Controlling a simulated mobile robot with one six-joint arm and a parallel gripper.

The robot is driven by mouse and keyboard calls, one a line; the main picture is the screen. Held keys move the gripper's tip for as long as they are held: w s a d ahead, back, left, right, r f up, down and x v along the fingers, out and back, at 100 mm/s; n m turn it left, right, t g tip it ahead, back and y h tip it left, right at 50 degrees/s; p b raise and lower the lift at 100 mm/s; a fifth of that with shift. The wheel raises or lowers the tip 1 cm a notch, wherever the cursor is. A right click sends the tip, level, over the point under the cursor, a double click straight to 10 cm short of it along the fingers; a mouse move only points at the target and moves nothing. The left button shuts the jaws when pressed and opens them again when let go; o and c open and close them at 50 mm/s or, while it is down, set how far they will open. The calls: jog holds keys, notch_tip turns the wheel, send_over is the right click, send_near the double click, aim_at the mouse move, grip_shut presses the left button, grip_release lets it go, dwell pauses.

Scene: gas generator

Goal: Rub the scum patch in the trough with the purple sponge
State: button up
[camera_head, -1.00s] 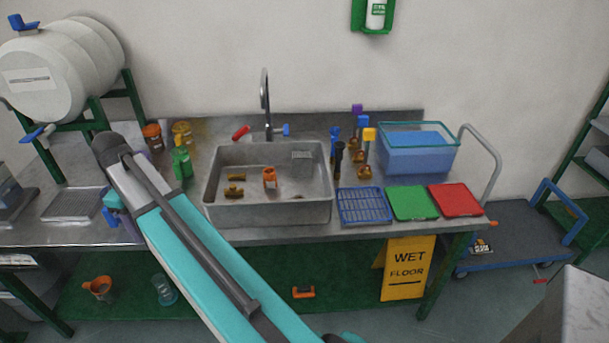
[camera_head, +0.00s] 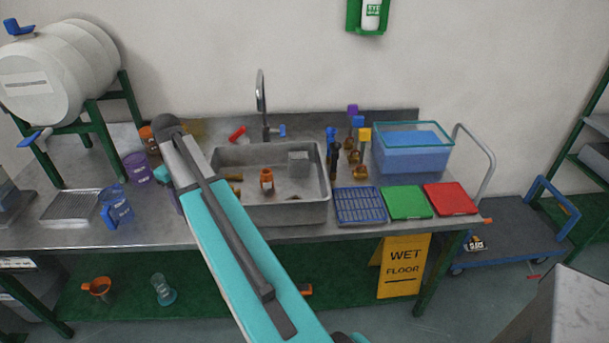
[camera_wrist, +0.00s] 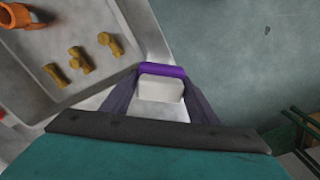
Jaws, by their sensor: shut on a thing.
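The purple sponge (camera_wrist: 163,70) shows in the wrist view as a purple strip over a pale block. My gripper (camera_wrist: 158,82) is shut on it, one finger at each side. The trough is the steel sink (camera_head: 318,212) in the middle of the counter; part of it also shows at the upper left in the wrist view (camera_wrist: 88,18). In the wrist view the sponge appears just beyond the sink's rim. In the head view my arm hides most of the gripper, left of the sink. A small dark spot (camera_head: 293,197) lies near the sink's front; I cannot tell if it is the scum patch.
An orange bottle (camera_head: 266,180) stands in the sink, and several brown pieces (camera_wrist: 80,60) lie there. A faucet (camera_head: 262,105) rises behind it. A blue rack (camera_head: 360,206) is to its right. A blue jug (camera_head: 117,205) and purple cup (camera_head: 137,168) stand left of my arm.

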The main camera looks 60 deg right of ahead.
jog(key=s+d+f+m+p, duration=0.1)
jog(key=s+d+m, duration=0.2)
jog(key=s+d, duration=0.3)
jog(key=s+d+f+m+p, duration=0.1)
jog(key=s+d+m, duration=0.3)
jog(key=d, duration=1.2)
jog(key=s+d+f+m+p, duration=0.2)
jog(key=s+d+m+p, duration=0.1)
jog(key=s+d, duration=0.6)
jog(key=shift+s+d+m, duration=0.4)
jog(key=shift+d+m, duration=0.2)
jog(key=shift+d, duration=0.6)
jog(key=shift+f, duration=0.1)
